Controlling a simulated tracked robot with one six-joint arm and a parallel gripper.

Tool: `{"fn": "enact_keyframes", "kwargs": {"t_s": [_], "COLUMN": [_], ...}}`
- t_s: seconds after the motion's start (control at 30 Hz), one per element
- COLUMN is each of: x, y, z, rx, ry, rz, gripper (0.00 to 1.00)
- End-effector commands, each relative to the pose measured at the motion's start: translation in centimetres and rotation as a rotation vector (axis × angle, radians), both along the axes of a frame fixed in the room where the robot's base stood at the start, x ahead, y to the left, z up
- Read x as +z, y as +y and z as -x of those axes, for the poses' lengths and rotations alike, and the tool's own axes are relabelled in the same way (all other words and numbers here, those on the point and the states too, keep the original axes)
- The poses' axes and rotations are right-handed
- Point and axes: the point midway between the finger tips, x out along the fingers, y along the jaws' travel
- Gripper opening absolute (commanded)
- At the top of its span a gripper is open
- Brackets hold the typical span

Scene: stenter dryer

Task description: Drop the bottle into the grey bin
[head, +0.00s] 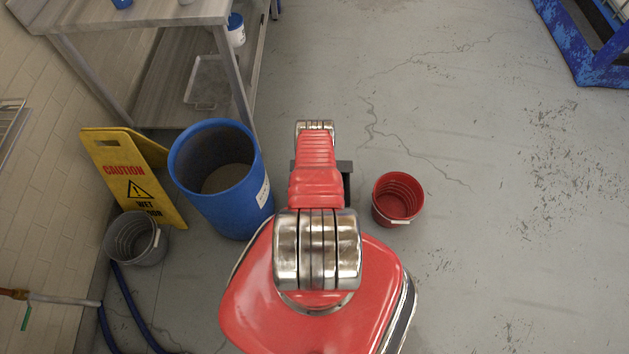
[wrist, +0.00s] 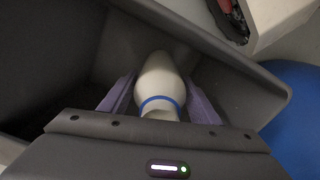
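In the wrist view, a white bottle (wrist: 160,80) with a blue band lies between the two purple fingers of my gripper (wrist: 160,90). The fingers sit close against its sides and appear shut on it. Behind the bottle are dark grey walls of an open box (wrist: 235,75); I cannot tell whether the bottle touches it. In the head view, a grey bin (head: 152,248) with a handle stands on the floor at the left, by the wall. My gripper and the bottle are hidden there by my red arm.
A large blue barrel (head: 225,195) stands between the grey bin and my arm. A yellow caution sign (head: 125,165) stands behind the bin. A red bucket (head: 398,198) is to the right. A metal table (head: 150,15) is at the upper left. The floor at right is mostly clear.

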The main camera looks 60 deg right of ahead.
Motion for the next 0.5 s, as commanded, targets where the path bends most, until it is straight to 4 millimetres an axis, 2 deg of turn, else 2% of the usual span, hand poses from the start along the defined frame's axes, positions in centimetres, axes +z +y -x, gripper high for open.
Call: {"fn": "enact_keyframes", "kwargs": {"t_s": [0.17,0.5], "x": [0.01,0.20], "y": [0.00,-0.04], "z": [0.00,-0.03], "rx": [0.000,0.000], "ry": [0.000,0.000], "rz": [0.000,0.000], "gripper": [0.68,0.68]}}
